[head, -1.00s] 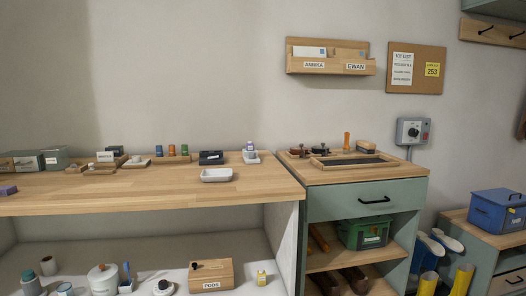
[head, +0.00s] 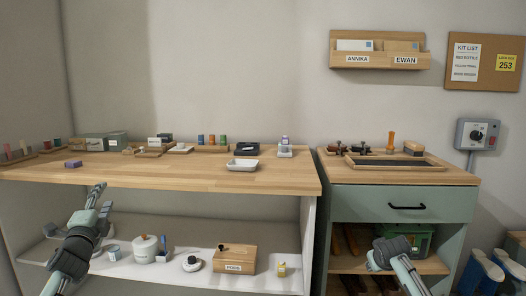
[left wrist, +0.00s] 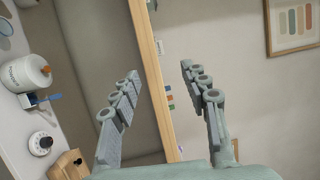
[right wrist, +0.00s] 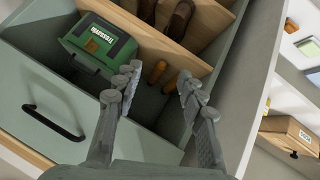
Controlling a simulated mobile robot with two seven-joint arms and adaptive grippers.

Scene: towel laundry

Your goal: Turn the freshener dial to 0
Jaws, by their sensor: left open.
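A small round white device with a dark dial (head: 192,264) sits on the white lower shelf. It also shows in the left wrist view (left wrist: 42,143); its setting is too small to read. A grey wall box with a black dial (head: 478,135) hangs at the right; I cannot tell from the pictures which one is the freshener. My left gripper (head: 101,204) is open and empty, in front of the bench edge, left of the white device. My right gripper (head: 388,250) is open and empty in front of the green cabinet; its fingers stand apart in the right wrist view (right wrist: 158,84).
A white lidded jar (head: 145,248), a blue brush (head: 163,243) and a wooden PODS box (head: 235,259) stand near the white device under the wooden worktop (head: 200,178). A green crate (right wrist: 98,43) sits in the cabinet. A black drawer handle (head: 407,207) sticks out.

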